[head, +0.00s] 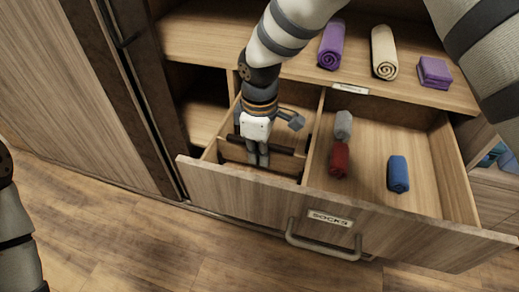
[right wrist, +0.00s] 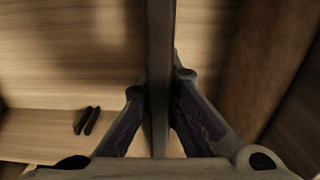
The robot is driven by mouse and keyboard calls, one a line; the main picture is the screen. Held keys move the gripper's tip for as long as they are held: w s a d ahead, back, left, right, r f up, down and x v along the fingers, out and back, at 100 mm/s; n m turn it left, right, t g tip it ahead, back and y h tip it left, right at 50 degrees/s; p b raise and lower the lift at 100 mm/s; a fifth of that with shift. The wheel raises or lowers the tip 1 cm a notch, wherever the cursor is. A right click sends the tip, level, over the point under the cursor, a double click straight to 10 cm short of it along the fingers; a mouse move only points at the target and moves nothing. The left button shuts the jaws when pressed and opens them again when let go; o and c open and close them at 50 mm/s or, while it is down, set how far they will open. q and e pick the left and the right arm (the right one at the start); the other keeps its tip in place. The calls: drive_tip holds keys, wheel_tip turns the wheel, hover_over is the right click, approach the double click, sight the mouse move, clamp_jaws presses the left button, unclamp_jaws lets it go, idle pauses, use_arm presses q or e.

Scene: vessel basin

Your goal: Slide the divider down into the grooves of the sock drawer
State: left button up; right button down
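The sock drawer (head: 265,197), labelled SOCKS, is pulled out. A fixed wooden wall splits it into left and right compartments. My right gripper (head: 257,158) reaches down into the left compartment. Its fingers (right wrist: 160,125) are closed on both sides of the divider, a thin panel whose dark upper edge (right wrist: 160,50) runs between them in the right wrist view. In the head view the divider (head: 284,150) lies crosswise in the left compartment. A pair of short dark groove strips (right wrist: 87,120) shows on a drawer wall. Whether the divider is in the grooves is hidden. My left gripper is out of view.
The right compartment holds a grey roll (head: 343,125), a red roll (head: 339,160) and a blue roll (head: 398,174). The shelf (head: 220,38) above carries rolled and folded towels. A tall cabinet panel (head: 70,95) stands close on the left. The floor in front is clear.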

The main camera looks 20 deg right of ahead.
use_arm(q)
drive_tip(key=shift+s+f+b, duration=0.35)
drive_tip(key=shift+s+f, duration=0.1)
use_arm(e)
drive_tip(key=shift+f, duration=1.65)
drive_tip(key=c, duration=1.7)
unclamp_jaws()
drive_tip(key=shift+r, duration=0.1)
wheel_tip(320, 180, up, 12)
